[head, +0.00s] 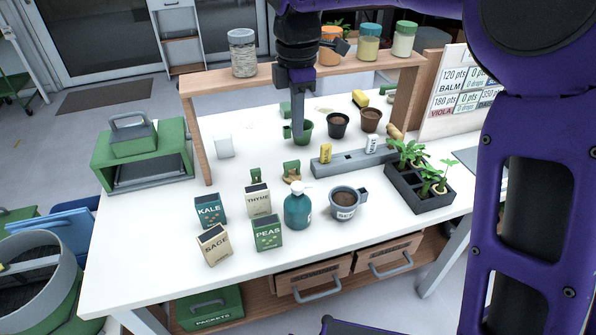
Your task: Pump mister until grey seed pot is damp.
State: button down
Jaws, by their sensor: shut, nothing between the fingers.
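A teal bottle (298,211), which looks like the mister, stands upright near the front middle of the white table. A grey pot (345,212) with brown soil, a side handle and a white label stands just right of the bottle, a small gap apart. I cannot tell whether its soil is damp. My gripper (298,136) points down, shut and empty, above the table behind the bottle. It overlaps a small green pot (307,131) in the view; contact cannot be judged.
Seed packets (267,233) stand left of the bottle. A grey rack (345,163) lies behind the grey pot, and a dark seedling tray (420,196) stands to the right. A wooden shelf (275,72) with jars spans the back. The table's front-right strip is clear.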

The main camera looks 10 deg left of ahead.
notch_tip(320, 180, down, 14)
jog(key=shift+f+b, duration=0.1)
jog(key=shift+b, duration=0.9)
jog(key=shift+f, duration=0.85)
notch_tip(320, 180, up, 14)
jog(key=p, duration=0.4)
jog(key=shift+r, duration=0.15)
jog(key=n+b, duration=0.2)
jog(key=b, duration=0.1)
send_near(298, 185)
jog(key=shift+w+d+r+g+y, duration=0.25)
jog(key=shift+w+d+g+y, duration=0.2)
jog(key=shift+w, duration=0.2)
